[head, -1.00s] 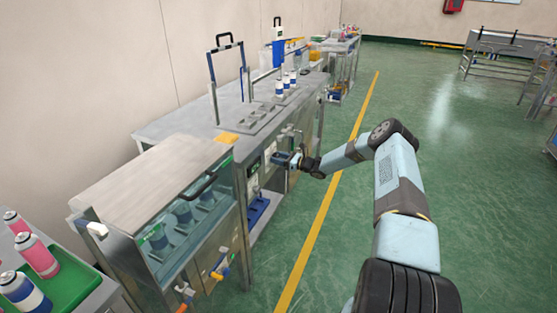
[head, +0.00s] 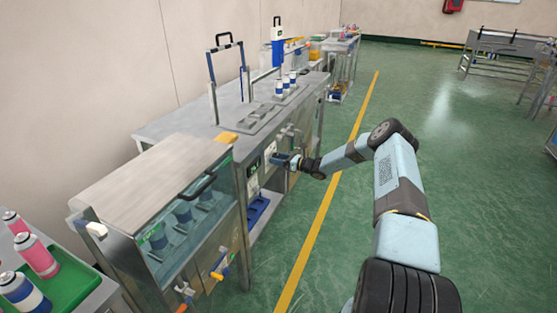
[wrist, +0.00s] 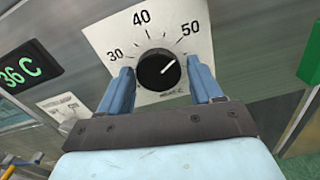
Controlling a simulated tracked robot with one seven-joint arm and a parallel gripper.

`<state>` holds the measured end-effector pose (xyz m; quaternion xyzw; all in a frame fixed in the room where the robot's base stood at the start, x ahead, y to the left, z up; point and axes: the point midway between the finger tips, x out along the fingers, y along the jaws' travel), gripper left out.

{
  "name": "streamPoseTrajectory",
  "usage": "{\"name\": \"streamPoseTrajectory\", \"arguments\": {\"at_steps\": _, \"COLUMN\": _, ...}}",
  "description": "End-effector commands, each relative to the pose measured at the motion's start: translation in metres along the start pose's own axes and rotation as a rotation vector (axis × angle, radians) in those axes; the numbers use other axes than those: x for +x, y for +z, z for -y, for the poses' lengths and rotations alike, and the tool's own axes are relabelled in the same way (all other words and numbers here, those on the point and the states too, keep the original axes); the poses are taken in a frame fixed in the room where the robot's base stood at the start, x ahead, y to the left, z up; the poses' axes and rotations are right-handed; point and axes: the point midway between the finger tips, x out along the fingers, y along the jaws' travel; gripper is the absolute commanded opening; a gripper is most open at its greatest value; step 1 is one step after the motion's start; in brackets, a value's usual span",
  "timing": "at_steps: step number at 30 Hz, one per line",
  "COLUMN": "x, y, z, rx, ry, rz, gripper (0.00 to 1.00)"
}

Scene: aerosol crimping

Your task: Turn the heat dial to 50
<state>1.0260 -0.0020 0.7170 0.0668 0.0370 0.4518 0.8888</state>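The heat dial is a round black knob (wrist: 159,69) on a white plate (wrist: 187,67) marked 30, 40 and 50, in the wrist view. Its white pointer aims to the upper right, near the 50 side. My gripper (wrist: 163,80) has its two blue fingers on either side of the knob. A sliver of white plate shows between the right finger and the knob, so it looks open; contact on the left is unclear. In the head view my gripper (head: 289,160) is at the bench's front panel, hiding most of the dial.
A dark display (wrist: 27,67) with green digits reads 36 C left of the dial. A glass-sided water bath (head: 195,235) with several cans stands left on the bench side. A green tray (head: 75,275) of cans is at lower left.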

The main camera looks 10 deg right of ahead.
Motion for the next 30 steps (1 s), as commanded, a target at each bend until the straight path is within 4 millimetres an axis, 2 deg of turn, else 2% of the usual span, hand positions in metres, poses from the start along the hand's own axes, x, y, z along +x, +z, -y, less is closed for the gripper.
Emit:
{"name": "streamPoseTrajectory", "arguments": {"at_steps": 3, "x": 0.001, "y": 0.002, "z": 0.0, "rx": -0.001, "ry": 0.001, "rz": 0.002, "gripper": 0.75}}
{"name": "streamPoseTrajectory", "arguments": {"at_steps": 10, "x": 0.001, "y": 0.003, "z": 0.0, "rx": -0.002, "ry": 0.002, "rz": 0.003, "gripper": 0.75}}
{"name": "streamPoseTrajectory", "arguments": {"at_steps": 14, "x": -0.007, "y": 0.003, "z": 0.001, "rx": -0.002, "ry": 0.0, "rz": 0.004, "gripper": 0.75}}
{"name": "streamPoseTrajectory", "arguments": {"at_steps": 17, "x": -0.019, "y": 0.003, "z": 0.0, "rx": -0.001, "ry": 0.0, "rz": 0.004, "gripper": 0.75}}
{"name": "streamPoseTrajectory", "arguments": {"at_steps": 30, "x": -0.103, "y": 0.001, "z": 0.001, "rx": -0.001, "ry": 0.0, "rz": 0.002, "gripper": 0.75}}
